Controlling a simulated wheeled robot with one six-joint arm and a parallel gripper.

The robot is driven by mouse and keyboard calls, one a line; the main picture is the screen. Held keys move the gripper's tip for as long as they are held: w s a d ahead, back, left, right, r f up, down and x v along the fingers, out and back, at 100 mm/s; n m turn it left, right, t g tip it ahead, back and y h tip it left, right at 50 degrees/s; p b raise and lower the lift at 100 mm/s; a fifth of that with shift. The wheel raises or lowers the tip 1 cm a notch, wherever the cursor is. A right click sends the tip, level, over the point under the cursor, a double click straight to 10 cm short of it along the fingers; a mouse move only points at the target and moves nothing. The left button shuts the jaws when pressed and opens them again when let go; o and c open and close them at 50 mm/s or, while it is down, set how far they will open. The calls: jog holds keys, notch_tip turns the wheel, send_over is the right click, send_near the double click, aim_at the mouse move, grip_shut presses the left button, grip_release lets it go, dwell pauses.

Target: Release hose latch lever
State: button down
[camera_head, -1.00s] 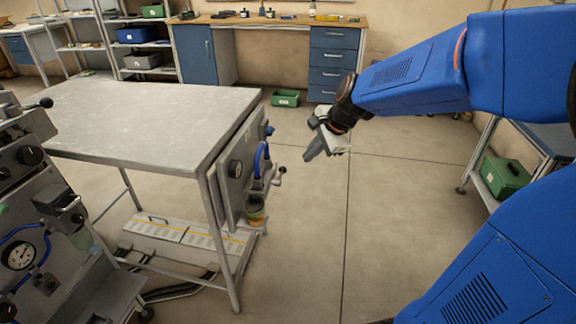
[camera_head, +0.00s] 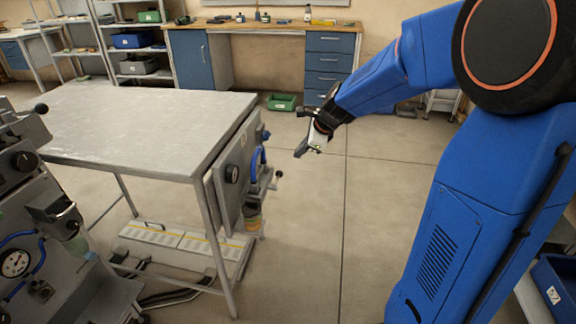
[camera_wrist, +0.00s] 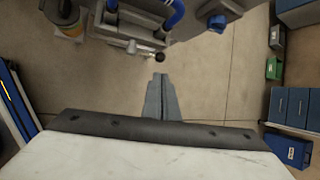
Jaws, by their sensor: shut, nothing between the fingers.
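A grey panel (camera_head: 232,180) is fixed to the near right end of the metal table. It carries a curved blue hose (camera_head: 254,163) and a small lever with a dark ball knob (camera_head: 279,173). In the wrist view the blue hose (camera_wrist: 174,14) and the knob (camera_wrist: 159,57) show at the top, above my fingertips. My gripper (camera_head: 299,153) is to the right of the panel, a little above the knob's height in the picture, and apart from it. In the wrist view my gripper (camera_wrist: 160,78) has its fingers together, with nothing between them. Which part is the hose latch I cannot tell for sure.
The metal table (camera_head: 140,125) stands left of my arm. A machine with a gauge (camera_head: 15,262) is at the left edge. A workbench (camera_head: 262,27) and a green bin (camera_head: 282,102) are at the back. The floor right of the panel is clear.

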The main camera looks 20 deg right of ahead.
aim_at(281, 173)
jog(key=x, duration=1.4)
notch_tip(281, 173, down, 10)
jog(key=s+a+m+g+y, duration=0.1)
jog(key=s+m+g+y, duration=0.1)
jog(key=m+g+y, duration=0.2)
jog(key=shift+f+g+y, duration=0.25)
jog(key=shift+g+y, duration=1.45)
jog(key=shift+g, duration=2.3)
jog(key=shift+s+a+f, duration=0.1)
jog(key=shift+s, duration=0.15)
